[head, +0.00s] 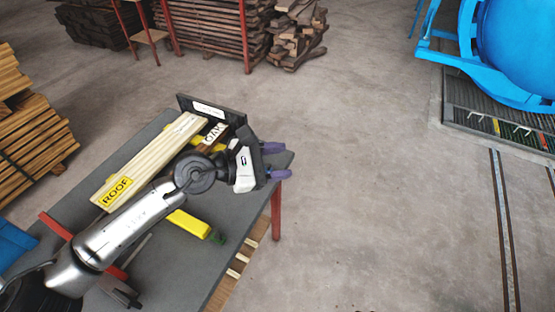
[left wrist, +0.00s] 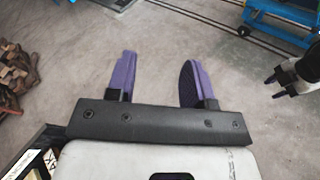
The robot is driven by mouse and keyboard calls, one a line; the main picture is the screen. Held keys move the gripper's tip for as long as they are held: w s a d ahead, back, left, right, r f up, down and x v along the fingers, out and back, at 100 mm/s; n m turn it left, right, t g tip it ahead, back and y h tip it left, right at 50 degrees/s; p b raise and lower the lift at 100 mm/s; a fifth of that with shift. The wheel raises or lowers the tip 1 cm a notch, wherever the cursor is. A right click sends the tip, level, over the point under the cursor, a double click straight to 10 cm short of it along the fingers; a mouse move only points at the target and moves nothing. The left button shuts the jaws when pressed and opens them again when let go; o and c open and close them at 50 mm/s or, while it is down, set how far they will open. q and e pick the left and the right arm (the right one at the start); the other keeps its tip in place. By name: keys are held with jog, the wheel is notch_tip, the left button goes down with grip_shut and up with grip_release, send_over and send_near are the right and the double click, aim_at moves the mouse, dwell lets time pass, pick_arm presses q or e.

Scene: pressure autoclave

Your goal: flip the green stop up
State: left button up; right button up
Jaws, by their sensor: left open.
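A row of small coloured stops lies along the floor grating at the right of the head view. One of them is a green stop (head: 527,137), low and small, and its exact tilt is hard to tell. My left gripper (head: 278,161) is open and empty over the right end of the grey bench, well to the left of the stops. Its two purple fingers are apart in the left wrist view (left wrist: 158,72), with bare floor beyond them.
The grey bench (head: 160,270) carries a pale beam marked ROOF (head: 150,160), an OAK block (head: 213,137) and a yellow bar (head: 188,222) with a dark green end. The blue autoclave (head: 515,45) stands at the upper right. Open floor (head: 370,170) lies between bench and grating.

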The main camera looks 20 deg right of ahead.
pick_arm(q)
jog(key=w+a+f+t+y+b, duration=0.2)
jog(key=w+a+f+y+b, duration=0.2)
jog(key=w+a+y+b, duration=0.25)
jog(key=m+g+y, duration=0.5)
jog(key=y, duration=0.1)
send_near(217, 235)
jog(key=shift+n, duration=0.3)
jog(key=b+x, duration=0.2)
jog(key=x, duration=0.6)
jog(key=shift+f, duration=0.35)
jog(key=shift+c, duration=0.3)
